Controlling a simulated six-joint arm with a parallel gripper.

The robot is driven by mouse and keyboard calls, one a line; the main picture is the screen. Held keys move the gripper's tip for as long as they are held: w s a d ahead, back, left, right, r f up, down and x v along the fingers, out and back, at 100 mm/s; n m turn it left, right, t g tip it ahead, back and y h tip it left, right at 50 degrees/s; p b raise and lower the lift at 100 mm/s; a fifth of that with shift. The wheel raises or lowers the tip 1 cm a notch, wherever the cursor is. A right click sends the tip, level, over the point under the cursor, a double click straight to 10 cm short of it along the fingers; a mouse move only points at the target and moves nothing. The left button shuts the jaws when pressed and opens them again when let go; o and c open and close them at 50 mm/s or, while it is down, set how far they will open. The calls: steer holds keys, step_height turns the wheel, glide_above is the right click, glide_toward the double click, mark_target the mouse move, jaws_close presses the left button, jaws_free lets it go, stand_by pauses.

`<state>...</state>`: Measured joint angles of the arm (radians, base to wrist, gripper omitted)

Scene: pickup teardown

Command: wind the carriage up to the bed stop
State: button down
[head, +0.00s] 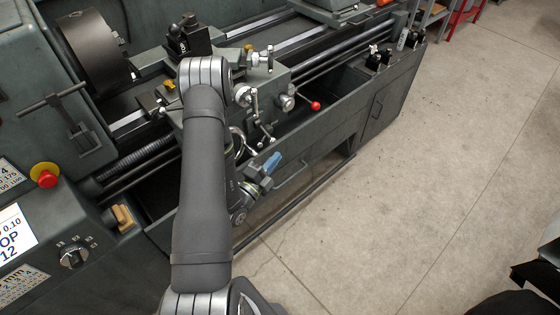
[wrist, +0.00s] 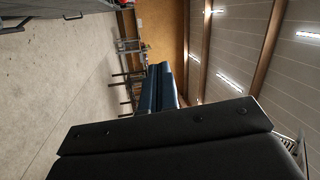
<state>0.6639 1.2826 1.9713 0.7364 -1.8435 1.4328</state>
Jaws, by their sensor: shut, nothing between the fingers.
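The carriage (head: 207,62) sits on the lathe bed (head: 318,62), to the right of the chuck (head: 93,52). A chrome handwheel (head: 238,139) shows on its front, partly hidden behind my arm. Crank handles and a red-knobbed lever (head: 314,105) are on the same front. My gripper (head: 272,162) is just right of and below the handwheel, apart from it, over the front of the lathe. It is shut and empty. In the wrist view its blue fingers (wrist: 160,88) are together, with floor and wall beyond. I cannot pick out the bed stop with certainty.
The tailstock (head: 335,6) stands farther along the bed. The headstock has a red stop button (head: 46,175) and a rotary switch (head: 74,256). A chip tray (head: 322,115) lies under the bed.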

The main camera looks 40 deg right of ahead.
steer(key=w+d+f+m+y, duration=0.2)
steer(key=w+d+y, duration=0.2)
steer(key=d+y, duration=0.3)
steer(key=w+d+f+m+y, duration=0.2)
steer(key=w+d+y, duration=0.25)
steer(key=d, duration=0.35)
steer(key=s+a+r+m+g+y, duration=0.1)
steer(key=s+a+r+y, duration=0.1)
steer(key=a+r+y, duration=0.35)
steer(key=s+a+r+y, duration=0.2)
steer(key=a+r+y, duration=0.1)
steer(key=r+y, duration=0.55)
steer(key=x, duration=1.2)
steer(key=shift+w+f+h, duration=0.2)
steer(key=shift+w+h, duration=0.1)
steer(key=shift+h, duration=0.15)
